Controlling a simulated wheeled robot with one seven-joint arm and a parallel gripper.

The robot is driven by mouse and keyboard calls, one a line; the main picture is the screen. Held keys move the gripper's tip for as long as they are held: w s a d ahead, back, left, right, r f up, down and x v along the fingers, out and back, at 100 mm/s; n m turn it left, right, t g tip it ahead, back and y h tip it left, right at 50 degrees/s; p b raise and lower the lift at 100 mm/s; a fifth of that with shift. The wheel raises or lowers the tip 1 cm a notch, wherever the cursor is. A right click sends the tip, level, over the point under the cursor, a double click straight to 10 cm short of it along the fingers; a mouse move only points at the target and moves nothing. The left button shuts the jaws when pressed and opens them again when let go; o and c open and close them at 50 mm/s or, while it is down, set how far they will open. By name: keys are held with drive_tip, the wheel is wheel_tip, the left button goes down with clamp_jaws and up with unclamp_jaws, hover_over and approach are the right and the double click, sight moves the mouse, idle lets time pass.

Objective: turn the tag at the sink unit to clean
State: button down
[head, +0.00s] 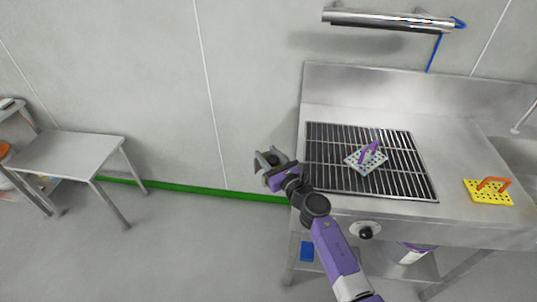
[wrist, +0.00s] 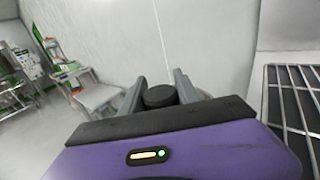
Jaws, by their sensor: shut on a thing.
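The steel sink unit (head: 455,222) stands at the right in the head view. On its front is a pale round plate with a black knob (head: 366,232). I cannot read any marking on it or tell whether it is the tag. My gripper (head: 271,159) is left of the sink unit's near left corner, apart from the knob. It is shut on a short black round thing (wrist: 160,96), which shows between the grey fingers in the wrist view. What that thing is I cannot tell.
A slotted grate (head: 325,178) on the sink unit bears a perforated plate with a purple handle (head: 369,155). A yellow perforated plate (head: 487,197) with an orange handle lies right. A blue item (head: 307,251) sits below. A steel table (head: 65,152) stands left; floor between is clear.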

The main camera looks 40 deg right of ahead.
sight(276, 165)
drive_tip(key=shift+a+n+y, duration=0.1)
drive_tip(key=shift+n+y, duration=0.5)
drive_tip(key=shift+y, duration=0.3)
drive_tip(key=shift+r, duration=0.1)
drive_tip(key=c, duration=0.9)
unclamp_jaws()
drive_tip(key=shift+w, duration=0.1)
drive_tip(key=s, duration=0.4)
drive_tip(key=s+a, duration=0.1)
drive_tip(key=s, duration=0.1)
drive_tip(key=shift+s, duration=0.9)
